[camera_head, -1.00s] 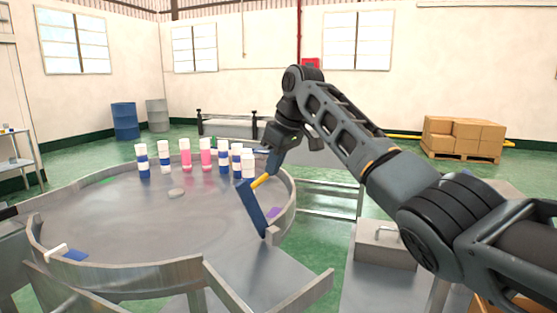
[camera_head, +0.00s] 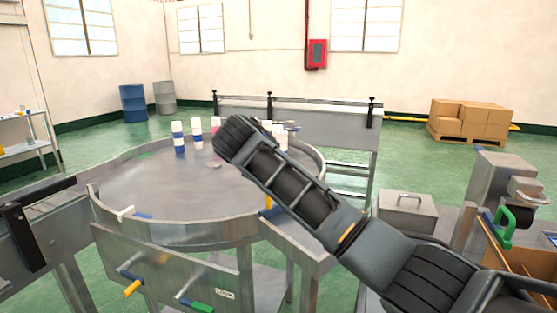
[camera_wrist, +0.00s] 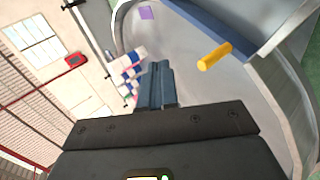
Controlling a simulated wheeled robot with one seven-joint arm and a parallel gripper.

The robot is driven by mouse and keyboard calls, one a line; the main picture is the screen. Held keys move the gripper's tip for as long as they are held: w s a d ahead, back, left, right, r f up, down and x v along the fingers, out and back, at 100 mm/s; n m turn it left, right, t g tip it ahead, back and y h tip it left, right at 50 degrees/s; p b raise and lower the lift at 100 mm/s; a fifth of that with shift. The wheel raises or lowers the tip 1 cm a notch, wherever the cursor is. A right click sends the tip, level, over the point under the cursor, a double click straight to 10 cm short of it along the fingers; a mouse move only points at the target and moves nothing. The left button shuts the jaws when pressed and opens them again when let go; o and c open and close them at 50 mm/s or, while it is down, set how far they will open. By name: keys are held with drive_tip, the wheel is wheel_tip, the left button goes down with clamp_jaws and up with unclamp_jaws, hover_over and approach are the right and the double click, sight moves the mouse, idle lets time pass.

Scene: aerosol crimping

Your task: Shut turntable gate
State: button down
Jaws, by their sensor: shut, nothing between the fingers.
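The turntable (camera_head: 130,190) is a round grey metal table with a raised rim. Its gate is a blue bar (camera_wrist: 205,28) with a yellow handle (camera_wrist: 214,56), along the turntable's edge near the metal outlet rails in the wrist view. In the head view my arm covers most of the gate; a small yellow piece (camera_head: 268,202), seemingly its handle, shows just under the arm. My gripper (camera_wrist: 157,72) is shut and empty, left of the handle and apart from it in the wrist picture. In the head view the gripper is hidden behind my arm. How far the gate stands open is unclear.
Several white, blue and pink cans (camera_head: 197,134) stand at the turntable's far side, and some show near my fingers (camera_wrist: 132,75). A front panel (camera_head: 165,270) carries yellow and green handles. A metal box (camera_head: 408,210) and a green-handled machine (camera_head: 505,225) stand right.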

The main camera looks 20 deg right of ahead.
drive_tip(key=shift+t+h, duration=0.4)
drive_tip(key=shift+h, duration=0.2)
drive_tip(key=shift+s+a+f+b, duration=0.1)
drive_tip(key=shift+s+a+f, duration=0.1)
drive_tip(key=shift+a+f, duration=0.35)
drive_tip(key=shift+s+a+f+b, duration=0.1)
drive_tip(key=shift+s+a+f, duration=0.2)
drive_tip(key=shift+f, duration=0.5)
drive_tip(key=shift+s+a+f+b, duration=0.1)
drive_tip(key=shift+a+f, duration=0.4)
drive_tip(key=shift+f, duration=0.15)
drive_tip(key=shift+f, duration=0.15)
